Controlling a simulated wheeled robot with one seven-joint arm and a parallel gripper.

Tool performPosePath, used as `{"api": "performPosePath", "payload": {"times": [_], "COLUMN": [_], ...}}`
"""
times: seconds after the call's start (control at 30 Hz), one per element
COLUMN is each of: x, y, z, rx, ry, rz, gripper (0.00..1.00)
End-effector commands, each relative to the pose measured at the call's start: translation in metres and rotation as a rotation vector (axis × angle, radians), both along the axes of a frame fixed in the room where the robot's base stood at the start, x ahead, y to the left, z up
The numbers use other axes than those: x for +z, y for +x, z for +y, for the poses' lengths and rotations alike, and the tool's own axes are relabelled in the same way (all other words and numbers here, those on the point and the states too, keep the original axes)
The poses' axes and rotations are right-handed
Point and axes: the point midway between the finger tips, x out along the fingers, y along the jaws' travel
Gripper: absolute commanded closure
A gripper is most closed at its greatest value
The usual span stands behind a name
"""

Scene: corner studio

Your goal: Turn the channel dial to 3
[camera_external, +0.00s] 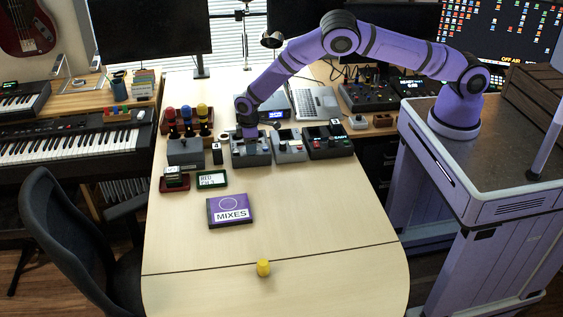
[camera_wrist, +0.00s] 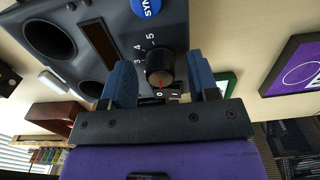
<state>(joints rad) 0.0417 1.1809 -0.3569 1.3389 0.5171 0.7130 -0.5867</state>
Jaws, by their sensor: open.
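The channel dial (camera_wrist: 159,62) is a round black knob on a dark grey panel (camera_wrist: 190,15) in the wrist view. The numbers 3, 4 and 5 show around its left and upper side. A red mark shows at its lower edge, away from these numbers. My gripper (camera_wrist: 161,72) is open, with one blue finger on each side of the knob; I cannot tell whether they touch it. In the external view my gripper (camera_external: 249,133) is over a grey device (camera_external: 251,158) on the table, and it hides the dial there.
More control boxes stand close to the right, such as a grey one (camera_external: 289,147) and a dark one (camera_external: 328,143). A small dark block (camera_external: 217,153) stands to the left. A purple MIXES box (camera_external: 230,211) and a yellow piece (camera_external: 263,267) lie nearer the front, with bare table around them.

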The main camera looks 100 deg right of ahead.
Motion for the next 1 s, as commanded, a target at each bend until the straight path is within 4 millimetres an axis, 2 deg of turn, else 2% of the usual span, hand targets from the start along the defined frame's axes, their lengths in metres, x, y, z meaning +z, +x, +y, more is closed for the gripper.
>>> {"api": "performPosePath", "payload": {"times": [0.3,0.37,0.53,0.8,1.0], "x": [-0.0027,-0.0027,-0.0026,-0.0025,-0.0025], "y": [0.0000,0.0000,0.0000,0.0000,0.0000], "z": [0.0001,0.0001,0.0001,-0.0001,0.0001], "rx": [0.001,0.001,0.001,-0.017,-0.098], "ry": [0.000,0.000,0.000,0.000,0.000], "rz": [0.000,0.000,0.000,0.000,0.000], "gripper": [0.45,0.57,0.95,0.95,0.95]}}
